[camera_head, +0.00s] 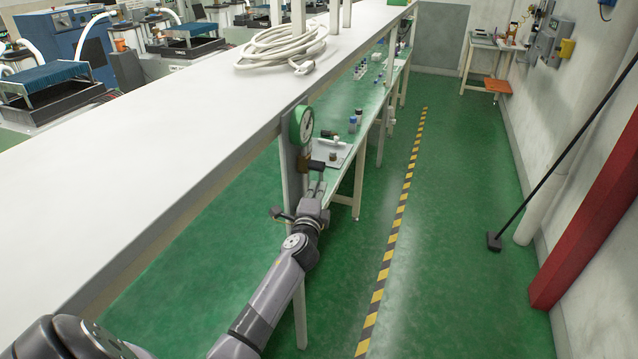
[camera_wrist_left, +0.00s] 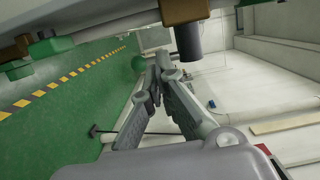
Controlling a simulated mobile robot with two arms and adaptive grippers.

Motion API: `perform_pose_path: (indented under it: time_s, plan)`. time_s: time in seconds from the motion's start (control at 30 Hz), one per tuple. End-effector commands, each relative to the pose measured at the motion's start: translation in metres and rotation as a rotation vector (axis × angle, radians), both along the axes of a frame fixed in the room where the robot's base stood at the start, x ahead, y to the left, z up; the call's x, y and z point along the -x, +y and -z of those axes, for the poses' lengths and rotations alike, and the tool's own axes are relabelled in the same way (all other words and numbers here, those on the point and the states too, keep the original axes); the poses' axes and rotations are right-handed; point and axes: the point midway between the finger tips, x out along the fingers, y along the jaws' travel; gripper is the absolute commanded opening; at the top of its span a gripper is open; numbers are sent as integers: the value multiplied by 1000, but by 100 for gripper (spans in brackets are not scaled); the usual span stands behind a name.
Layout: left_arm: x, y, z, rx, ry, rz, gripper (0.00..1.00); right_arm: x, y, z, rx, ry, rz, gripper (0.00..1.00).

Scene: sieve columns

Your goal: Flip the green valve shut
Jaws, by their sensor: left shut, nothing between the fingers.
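The valve assembly is on a grey upright plate at the long bench's edge in the head view. It has a green-rimmed round gauge (camera_head: 303,125) on top, a brown-brass body (camera_head: 304,161) below, and a dark handle (camera_head: 317,165) sticking out to the right. No clearly green lever shows there. My left gripper (camera_head: 318,181) is just below the dark handle, shut and empty. In the left wrist view, its fingertips (camera_wrist_left: 158,72) meet beside the dark cylindrical handle (camera_wrist_left: 188,42), with the brass body (camera_wrist_left: 186,10) above. I cannot tell whether they touch it. My right gripper is not in view.
The green floor to the right is open, with a yellow-black stripe (camera_head: 391,240).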

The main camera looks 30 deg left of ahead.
Motion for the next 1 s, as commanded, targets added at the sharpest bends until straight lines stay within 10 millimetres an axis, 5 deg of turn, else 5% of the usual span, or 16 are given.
perform_pose_path:
  time_s: [0.23,0.7,1.0]
  plan:
    - [-19,8,0,0,0,0,0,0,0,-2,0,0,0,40]
    - [-21,9,1,0,-1,0,0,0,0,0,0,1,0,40]
    - [-23,10,7,-7,-36,0,0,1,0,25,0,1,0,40]
